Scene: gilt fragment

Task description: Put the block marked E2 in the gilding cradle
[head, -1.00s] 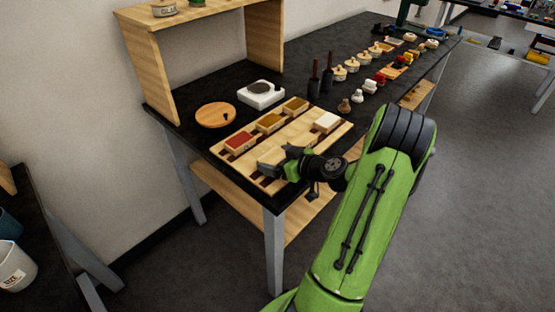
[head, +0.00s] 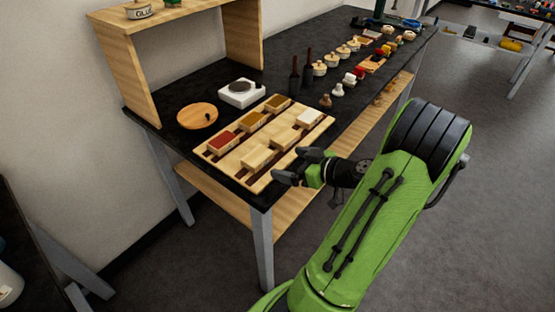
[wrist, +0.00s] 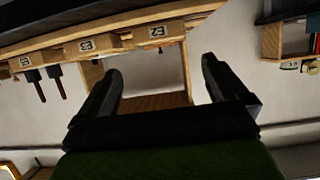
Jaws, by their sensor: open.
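The block marked E2 (wrist: 158,31) shows its label at the top of the upside-down wrist view, ahead of my fingers and apart from them. A block marked E3 (wrist: 86,46) is beside it. In the head view labels are unreadable; the nearest plain wooden block (head: 256,157) appears to be E2, in the front row of a wooden tray (head: 262,180). My gripper (head: 297,166) is open and empty at the tray's near edge; its spread fingers show in the wrist view (wrist: 160,75). I cannot tell which thing is the gilding cradle.
Blocks with red (head: 222,142), ochre and white tops (head: 309,117) share the tray. Behind stand a round wooden board (head: 196,116) and a white stand with a grey disc (head: 241,93). Dark bottles (head: 307,70) stand right of the tray. A wooden shelf unit (head: 125,60) is behind.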

